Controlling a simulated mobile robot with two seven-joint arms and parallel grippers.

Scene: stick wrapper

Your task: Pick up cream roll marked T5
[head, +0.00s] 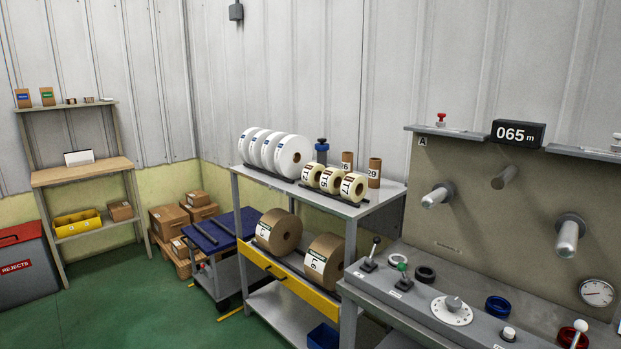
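Three cream rolls stand in a row on a dark rack at the front of the shelf unit's top. The left cream roll (311,171) and the middle cream roll (330,181) are partly overlapped by their neighbours, and their marks are too small to read surely. The right cream roll (355,189) has a mark that looks like T7. I cannot make out a clear T5 on any of them. Neither of my grippers is in view.
Several white rolls (292,156) stand left of the cream rolls. Two brown tubes (374,172) and a blue-topped bottle (321,150) stand behind them. Large brown rolls (278,232) sit below. A machine panel (520,200) with spindles and levers is at right; green floor (120,310) is clear at left.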

